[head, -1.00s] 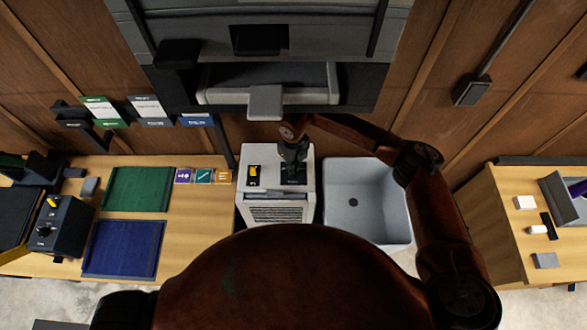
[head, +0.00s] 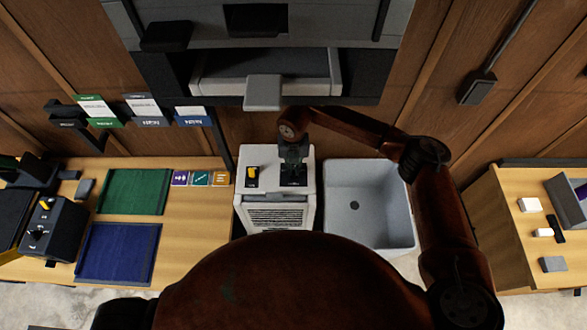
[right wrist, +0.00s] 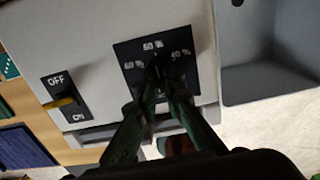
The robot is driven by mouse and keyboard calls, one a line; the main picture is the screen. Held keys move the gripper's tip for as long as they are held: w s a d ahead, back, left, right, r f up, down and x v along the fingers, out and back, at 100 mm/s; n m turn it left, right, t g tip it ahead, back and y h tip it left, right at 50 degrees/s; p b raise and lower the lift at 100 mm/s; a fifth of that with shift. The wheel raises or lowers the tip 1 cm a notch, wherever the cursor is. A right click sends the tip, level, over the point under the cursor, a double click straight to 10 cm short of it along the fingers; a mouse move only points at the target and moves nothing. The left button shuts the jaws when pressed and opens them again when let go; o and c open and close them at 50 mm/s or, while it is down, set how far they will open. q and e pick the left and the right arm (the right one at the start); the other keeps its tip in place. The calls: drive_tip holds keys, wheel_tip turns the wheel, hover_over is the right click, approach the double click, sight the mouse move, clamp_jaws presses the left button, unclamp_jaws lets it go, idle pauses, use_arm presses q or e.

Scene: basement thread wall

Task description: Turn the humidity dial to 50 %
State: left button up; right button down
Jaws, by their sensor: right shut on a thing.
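The white dehumidifier (head: 274,215) stands between the left table and the grey sink. On its top is a black dial plate, which in the right wrist view (right wrist: 190,58) reads 60 %, 50 % and 40 %. My right gripper (head: 293,172) points down onto this plate. In the right wrist view its fingertips (right wrist: 160,72) are shut on the humidity dial at the plate's middle. The fingers hide most of the dial, so its setting cannot be read. The yellow switch (right wrist: 62,102) beside it lies between the OFF and ON marks. My left gripper does not show.
The grey sink (head: 384,235) is right beside the dehumidifier. A grey cabinet with a jutting tab (head: 262,92) hangs above and behind. The left table holds a green mat (head: 134,191), a blue mat (head: 119,252) and a black switch box (head: 53,229).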

sight(293, 171)
idle(0.5)
drive_tip(key=c, duration=2)
unclamp_jaws()
drive_tip(key=shift+c, duration=0.2)
wheel_tip(293, 171, up, 12)
